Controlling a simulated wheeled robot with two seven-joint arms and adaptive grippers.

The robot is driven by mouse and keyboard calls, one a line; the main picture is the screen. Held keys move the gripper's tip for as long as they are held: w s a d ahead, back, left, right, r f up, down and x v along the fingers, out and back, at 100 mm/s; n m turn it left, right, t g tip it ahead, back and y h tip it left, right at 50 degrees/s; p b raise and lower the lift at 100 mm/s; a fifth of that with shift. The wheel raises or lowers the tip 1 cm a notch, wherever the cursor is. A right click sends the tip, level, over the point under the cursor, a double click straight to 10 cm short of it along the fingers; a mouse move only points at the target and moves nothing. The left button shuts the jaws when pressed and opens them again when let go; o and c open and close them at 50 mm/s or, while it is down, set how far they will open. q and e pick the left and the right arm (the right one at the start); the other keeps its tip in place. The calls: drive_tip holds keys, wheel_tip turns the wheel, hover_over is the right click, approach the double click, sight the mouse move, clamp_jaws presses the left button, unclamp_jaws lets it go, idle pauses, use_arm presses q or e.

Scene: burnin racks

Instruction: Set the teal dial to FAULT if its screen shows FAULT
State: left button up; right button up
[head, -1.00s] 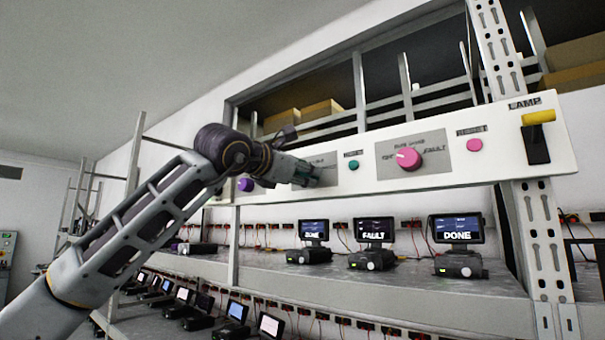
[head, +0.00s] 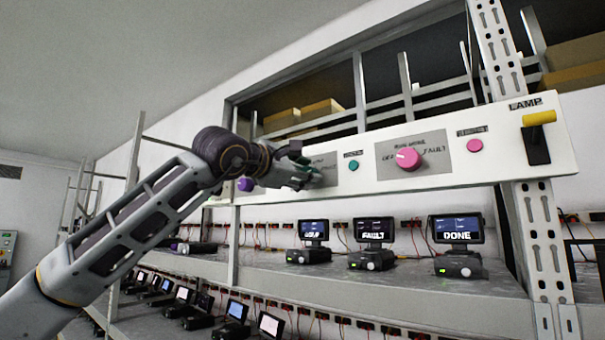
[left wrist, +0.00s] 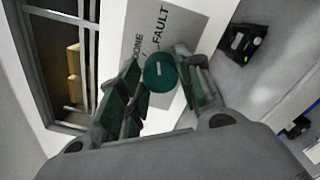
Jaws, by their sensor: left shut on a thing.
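The teal dial (left wrist: 160,72) sits between the fingers of my left gripper (left wrist: 163,88) in the left wrist view, with a short white mark on its face. The plate behind it carries the words DONE and FAULT. In the head view my left gripper (head: 308,174) is shut at the white panel (head: 358,182) and mostly hides the dial. Below the panel, the left screen (head: 313,229) has lettering too blurred to read surely. The middle screen (head: 374,229) reads FAULT and the right screen (head: 458,228) reads DONE. My right gripper is out of view.
A pink dial (head: 408,158), a small teal button (head: 354,166), a pink button (head: 474,146) and a yellow-handled lamp switch (head: 538,130) stand along the panel. A purple knob (head: 245,184) is close to my left wrist. More devices fill the lower shelf.

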use_arm(q)
drive_tip(key=o, duration=1)
drive_tip(key=shift+o, duration=0.2)
drive_tip(key=v, duration=1.2)
idle(0.4)
